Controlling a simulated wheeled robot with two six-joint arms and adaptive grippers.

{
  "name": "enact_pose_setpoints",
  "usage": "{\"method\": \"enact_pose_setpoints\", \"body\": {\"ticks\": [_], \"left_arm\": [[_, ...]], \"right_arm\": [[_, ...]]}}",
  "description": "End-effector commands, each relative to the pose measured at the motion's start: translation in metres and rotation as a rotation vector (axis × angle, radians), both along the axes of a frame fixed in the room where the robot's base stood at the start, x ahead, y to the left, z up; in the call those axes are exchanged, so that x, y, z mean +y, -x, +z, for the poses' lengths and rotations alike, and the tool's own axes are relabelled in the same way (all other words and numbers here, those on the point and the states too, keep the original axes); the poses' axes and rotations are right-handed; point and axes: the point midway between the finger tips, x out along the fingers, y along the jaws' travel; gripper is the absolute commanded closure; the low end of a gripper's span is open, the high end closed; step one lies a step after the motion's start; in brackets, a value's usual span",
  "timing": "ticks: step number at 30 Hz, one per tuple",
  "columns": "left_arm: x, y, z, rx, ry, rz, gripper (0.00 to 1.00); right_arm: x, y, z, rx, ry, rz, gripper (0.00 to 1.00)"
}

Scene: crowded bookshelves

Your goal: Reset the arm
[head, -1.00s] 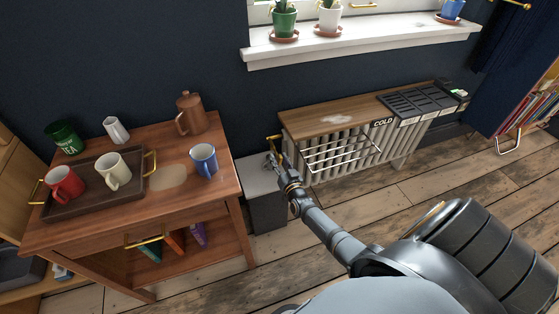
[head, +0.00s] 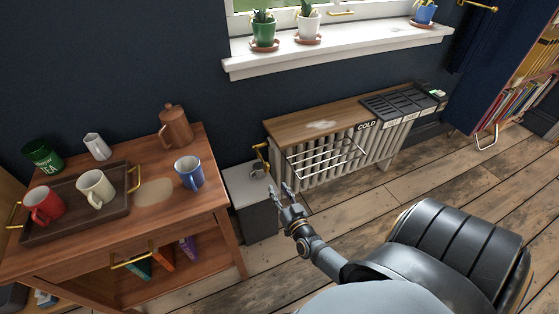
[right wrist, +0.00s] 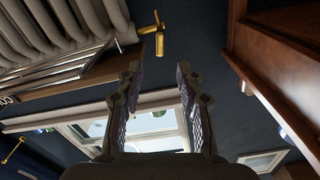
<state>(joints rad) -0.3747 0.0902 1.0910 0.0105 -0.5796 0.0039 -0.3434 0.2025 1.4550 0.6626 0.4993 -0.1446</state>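My right gripper (head: 281,193) is in the middle of the head view, in front of the white-topped grey box between the wooden cabinet and the radiator. Its two fingers are apart with nothing between them. In the right wrist view the gripper (right wrist: 160,72) also shows open and empty, with the fingers pointing up the picture toward a brass valve (right wrist: 155,33). My left gripper is not in either view.
A wooden cabinet (head: 185,218) at left bears a dark tray (head: 70,228) with a red mug (head: 43,205) and a cream mug (head: 95,189), plus a blue mug (head: 189,172) and brown pot (head: 174,127). The radiator (head: 392,150) stands behind right. Wooden floor (head: 455,185) is clear at right.

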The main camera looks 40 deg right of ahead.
Motion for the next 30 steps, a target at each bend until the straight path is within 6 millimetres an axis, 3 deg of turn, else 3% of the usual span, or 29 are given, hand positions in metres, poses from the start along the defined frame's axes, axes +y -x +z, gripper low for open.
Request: {"method": "enact_pose_setpoints", "body": {"ticks": [10,13,14,17,18,22,25,30], "left_arm": [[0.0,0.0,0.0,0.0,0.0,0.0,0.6],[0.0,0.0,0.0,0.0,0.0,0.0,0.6],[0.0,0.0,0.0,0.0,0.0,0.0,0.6],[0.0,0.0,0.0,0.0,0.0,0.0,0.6],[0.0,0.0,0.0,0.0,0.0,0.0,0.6],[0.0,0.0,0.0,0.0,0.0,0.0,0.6],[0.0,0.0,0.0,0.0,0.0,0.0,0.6],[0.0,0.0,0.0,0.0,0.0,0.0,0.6]], "right_arm": [[0.0,0.0,0.0,0.001,0.0,0.0,0.63],[0.005,0.002,-0.014,0.048,0.003,0.019,0.63],[0.008,0.004,-0.025,0.083,0.007,0.034,0.63],[0.027,0.022,-0.084,0.287,0.021,0.111,0.63],[0.036,0.036,-0.114,0.395,0.03,0.147,0.63],[0.057,0.096,-0.2,0.741,0.055,0.243,0.63],[0.064,0.145,-0.244,0.957,0.07,0.286,0.63],[0.068,0.225,-0.292,1.266,0.096,0.326,0.63]]}}
